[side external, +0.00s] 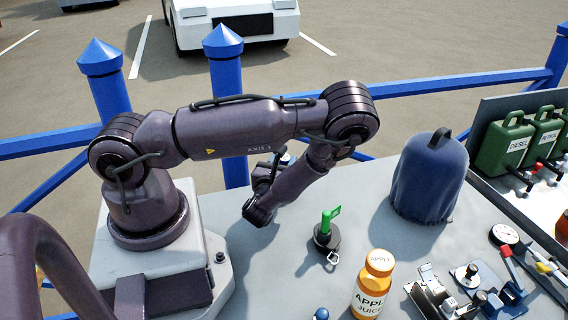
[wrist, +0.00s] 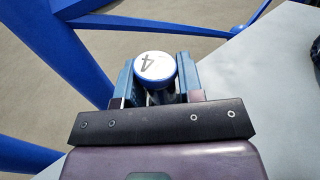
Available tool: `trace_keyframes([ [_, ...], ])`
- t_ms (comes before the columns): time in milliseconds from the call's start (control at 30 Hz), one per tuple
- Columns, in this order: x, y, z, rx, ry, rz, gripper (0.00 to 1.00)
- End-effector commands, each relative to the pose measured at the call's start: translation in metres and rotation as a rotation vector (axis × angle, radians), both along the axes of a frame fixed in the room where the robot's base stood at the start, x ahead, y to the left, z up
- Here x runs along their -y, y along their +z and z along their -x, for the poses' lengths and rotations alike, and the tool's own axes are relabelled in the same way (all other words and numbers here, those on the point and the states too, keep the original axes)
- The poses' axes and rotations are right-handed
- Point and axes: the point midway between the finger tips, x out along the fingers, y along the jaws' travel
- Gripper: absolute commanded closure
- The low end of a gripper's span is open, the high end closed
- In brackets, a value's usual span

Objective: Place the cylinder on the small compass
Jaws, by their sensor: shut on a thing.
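In the side view my gripper (side external: 268,176) is raised near the blue railing, partly hidden by my wrist. A small round dial with a white face (side external: 505,234) lies on the table at the far right, well apart from my gripper; it looks like the small compass, but I cannot tell for sure. Nothing is seen on its face.
A black round fitting with a green handle (side external: 326,237) stands mid-table. An orange apple juice bottle (side external: 372,287), a dark blue covered object (side external: 428,180), metal fittings (side external: 437,291) and green fuel cans (side external: 505,139) stand to the right. Blue railing (side external: 228,105) runs behind. The table behind the bottle is partly clear.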

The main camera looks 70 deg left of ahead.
Motion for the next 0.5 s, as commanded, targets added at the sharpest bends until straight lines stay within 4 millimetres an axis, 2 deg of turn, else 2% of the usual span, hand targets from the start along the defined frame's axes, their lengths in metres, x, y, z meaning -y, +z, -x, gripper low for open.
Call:
trace_keyframes([
  [233,0.0,-0.0026,0.0,-0.001,-0.001,-0.001,0.92],
  [267,0.0,-0.0031,0.0,-0.001,0.0,0.0,0.63],
  [367,0.0001,-0.0027,-0.0001,-0.001,0.0,0.001,0.4],
  [500,0.0001,-0.0026,-0.0002,-0.001,-0.001,0.001,0.4],
])
